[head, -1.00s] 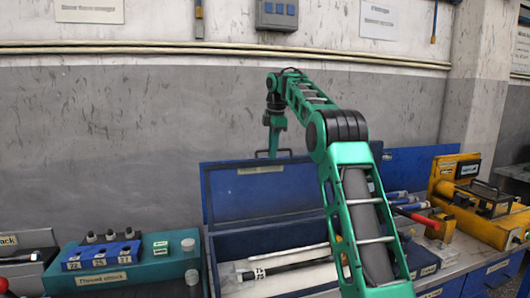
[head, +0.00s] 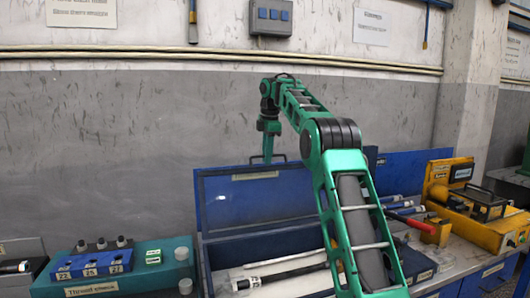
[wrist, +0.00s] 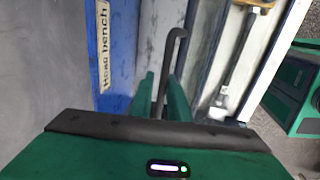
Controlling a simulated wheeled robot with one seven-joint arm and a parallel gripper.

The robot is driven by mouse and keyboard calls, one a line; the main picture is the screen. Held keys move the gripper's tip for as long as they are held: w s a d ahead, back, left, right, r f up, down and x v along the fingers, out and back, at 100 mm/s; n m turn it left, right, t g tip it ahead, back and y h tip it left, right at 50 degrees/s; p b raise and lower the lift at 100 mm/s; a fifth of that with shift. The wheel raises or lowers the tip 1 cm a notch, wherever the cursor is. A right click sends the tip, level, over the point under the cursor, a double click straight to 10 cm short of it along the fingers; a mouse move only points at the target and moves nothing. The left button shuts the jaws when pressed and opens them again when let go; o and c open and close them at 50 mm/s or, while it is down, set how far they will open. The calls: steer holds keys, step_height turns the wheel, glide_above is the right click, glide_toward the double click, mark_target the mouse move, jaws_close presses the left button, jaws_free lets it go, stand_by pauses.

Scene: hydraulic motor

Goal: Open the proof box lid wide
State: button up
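The blue proof box (head: 280,238) stands at the middle of the bench, with its long blue lid (head: 270,203) raised and standing near upright at the back. A dark bent handle (head: 283,155) rises from the lid's top edge. It also shows in the wrist view (wrist: 182,35). My gripper (head: 267,158) points down at this handle. In the wrist view my green fingers (wrist: 160,100) stand on either side of the handle's bar, apart from each other. I cannot see clear contact between fingers and handle. Inside the box lies a long white and black tool (head: 285,277).
A teal thread-check block (head: 90,290) with a blue insert (head: 92,264) stands left of the box. Yellow equipment (head: 480,222) and tools stand at the right. The grey wall (head: 120,140) is close behind the lid, with a switch box (head: 271,16) higher up.

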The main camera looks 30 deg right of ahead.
steer(key=r, duration=0.4)
steer(key=shift+s+d+r, duration=0.1)
steer(key=shift+s+r, duration=0.15)
steer(key=shift+s, duration=0.15)
steer(key=shift+w+r, duration=0.1)
steer(key=shift+r, duration=1.05)
steer(key=shift+a+r, duration=0.2)
steer(key=shift+r, duration=0.1)
steer(key=shift+r, duration=0.1)
steer(key=s+a+f+m, duration=0.1)
steer(key=s+f+m, duration=0.3)
steer(key=s, duration=0.5)
steer(key=s+f+m+g, duration=0.1)
steer(key=s+m, duration=0.4)
steer(key=s, duration=0.3)
steer(key=s+a+f+m, duration=0.1)
steer(key=s+f+m, duration=0.3)
steer(key=s, duration=0.5)
steer(key=s+a+f+m, duration=0.2)
steer(key=s+f, duration=0.4)
steer(key=s, duration=0.3)
steer(key=s+a+f+m, duration=0.2)
steer(key=s+f+m, duration=0.2)
steer(key=s+f, duration=0.3)
steer(key=s+a+f+m+g, duration=0.1)
steer(key=s+f, duration=0.5)
steer(key=s, duration=0.6)
steer(key=shift+a+f+m+y, duration=0.25)
steer(key=shift+a+m, duration=0.35)
steer(key=shift+m, duration=0.5)
